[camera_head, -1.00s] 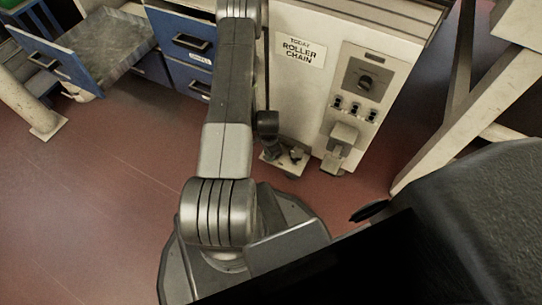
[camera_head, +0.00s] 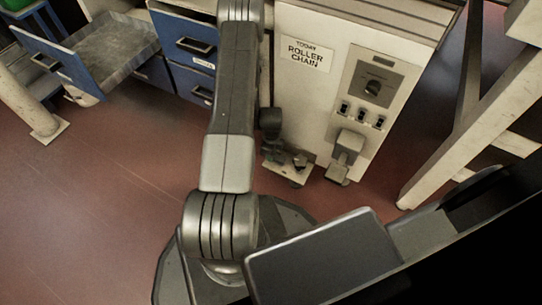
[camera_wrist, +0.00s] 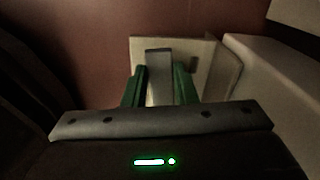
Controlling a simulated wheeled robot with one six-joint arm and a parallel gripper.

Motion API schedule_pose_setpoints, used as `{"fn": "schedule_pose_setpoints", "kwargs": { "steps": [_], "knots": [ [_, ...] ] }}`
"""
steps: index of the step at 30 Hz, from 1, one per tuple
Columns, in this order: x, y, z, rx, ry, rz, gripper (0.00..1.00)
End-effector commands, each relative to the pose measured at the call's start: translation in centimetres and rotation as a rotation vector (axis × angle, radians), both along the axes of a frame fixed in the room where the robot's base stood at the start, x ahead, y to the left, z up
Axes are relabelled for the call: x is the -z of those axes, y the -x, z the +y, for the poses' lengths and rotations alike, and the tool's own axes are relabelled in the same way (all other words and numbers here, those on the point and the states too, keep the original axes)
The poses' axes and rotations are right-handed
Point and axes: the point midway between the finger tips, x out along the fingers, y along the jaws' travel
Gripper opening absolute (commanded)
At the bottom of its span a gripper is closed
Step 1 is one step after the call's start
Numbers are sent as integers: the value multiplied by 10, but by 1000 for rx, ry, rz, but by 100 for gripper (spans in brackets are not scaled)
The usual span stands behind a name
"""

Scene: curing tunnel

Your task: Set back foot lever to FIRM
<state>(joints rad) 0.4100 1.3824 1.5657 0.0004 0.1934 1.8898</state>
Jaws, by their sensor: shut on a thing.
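The foot lever (camera_wrist: 159,62) is a grey upright bar in the wrist view. It stands in front of a pale plate (camera_wrist: 205,50) with a dark slot at its right. My gripper (camera_wrist: 161,80) has its green fingers on both sides of the bar, shut on it. In the head view, the pale foot plate (camera_head: 290,174) is low beside the white cabinet. The dark end of my arm is over it, and the lever cannot be made out clearly there. No FIRM mark is readable.
The white cabinet (camera_head: 300,85) carries a ROLLER CHAIN sign, a dark knob (camera_head: 373,87), several switches and a pale box (camera_head: 349,143). An open blue drawer (camera_head: 80,65) is at the left. A pale slanted post (camera_head: 455,135) is at the right.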

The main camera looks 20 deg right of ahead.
Motion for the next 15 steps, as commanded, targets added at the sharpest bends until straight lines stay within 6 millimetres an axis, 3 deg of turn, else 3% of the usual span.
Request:
{"fn": "schedule_pose_setpoints", "kwargs": {
  "steps": [15],
  "knots": [
    [0,-5,-5,149,1,-1,3]
  ]
}}
